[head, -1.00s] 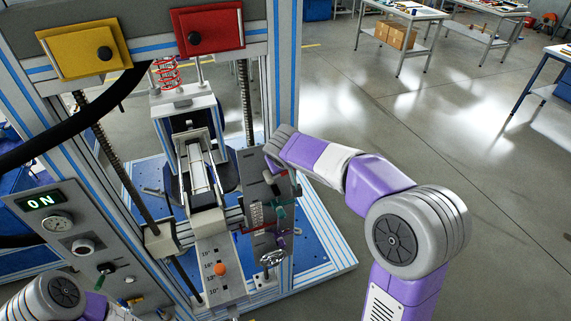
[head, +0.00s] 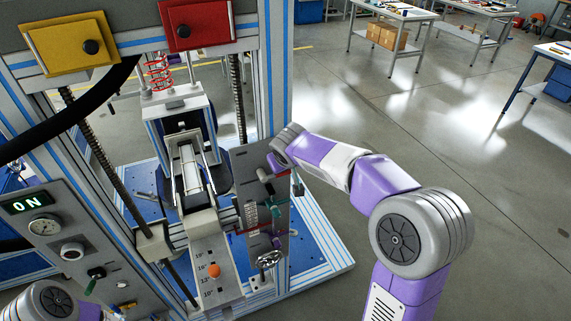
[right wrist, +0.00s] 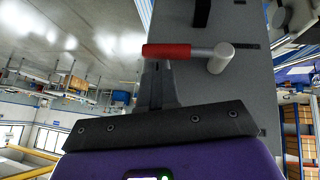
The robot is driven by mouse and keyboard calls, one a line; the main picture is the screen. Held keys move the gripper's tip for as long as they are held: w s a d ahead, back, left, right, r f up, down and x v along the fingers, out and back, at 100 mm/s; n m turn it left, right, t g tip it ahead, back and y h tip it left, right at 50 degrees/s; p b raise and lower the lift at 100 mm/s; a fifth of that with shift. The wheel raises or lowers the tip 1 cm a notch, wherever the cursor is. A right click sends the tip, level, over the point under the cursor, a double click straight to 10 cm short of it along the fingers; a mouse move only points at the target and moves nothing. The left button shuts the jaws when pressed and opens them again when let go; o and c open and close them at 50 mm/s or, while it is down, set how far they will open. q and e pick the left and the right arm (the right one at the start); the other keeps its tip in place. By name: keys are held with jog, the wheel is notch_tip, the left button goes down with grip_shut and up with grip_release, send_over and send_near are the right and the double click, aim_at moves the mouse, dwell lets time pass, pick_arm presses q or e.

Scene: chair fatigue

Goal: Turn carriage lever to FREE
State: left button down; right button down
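The lever panel (head: 250,165) on the right side of the test machine carries several small levers. In the right wrist view, a lever with a red handle (right wrist: 166,51) lies sideways, its metal rod running right to a round pivot. My right gripper (right wrist: 157,66) has its dark fingers together at that handle; whether they touch it I cannot tell. In the head view my right arm reaches the panel from the right, and the gripper is small and partly hidden there. My left arm (head: 50,301) shows at the lower left; its gripper is not visible. I cannot read a FREE label.
A green-handled lever (head: 274,207) and a shiny handwheel (head: 269,260) sit lower on the panel. A control panel (head: 62,225) with a lit ON display stands at the left. Workbenches (head: 396,14) stand far behind. The floor on the right is clear.

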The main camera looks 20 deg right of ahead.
jog(key=shift+s+d+f, duration=0.1)
jog(key=r+p, duration=0.1)
jog(key=r, duration=0.1)
jog(key=w+r+p, duration=0.1)
jog(key=r+p, duration=0.1)
jog(key=shift+r+p, duration=0.3)
jog(key=d+v, duration=0.2)
jog(key=v, duration=0.7)
jog(key=shift+s+a+r, duration=0.25)
jog(key=shift+s, duration=0.1)
jog(key=s+a+f+n+g+y+b, duration=0.15)
jog(key=a+f, duration=0.35)
jog(key=f, duration=0.9)
jog(key=a+f+g+y+b, duration=0.15)
jog(key=a+f, duration=0.35)
jog(key=f, duration=1)
jog(key=s+a+f+m+g+y+b, duration=0.1)
jog(key=s+a+f+m, duration=0.1)
jog(key=s+f, duration=0.9)
jog(key=s+a+f+m+g+y+b, duration=0.2)
jog(key=s+a+f+m, duration=0.1)
jog(key=s+f, duration=0.7)
notch_tip(320, 180, down, 4)
jog(key=shift+s+a+f+y, duration=0.1)
jog(key=shift+s+a+y, duration=0.25)
jog(key=shift+a, duration=0.15)
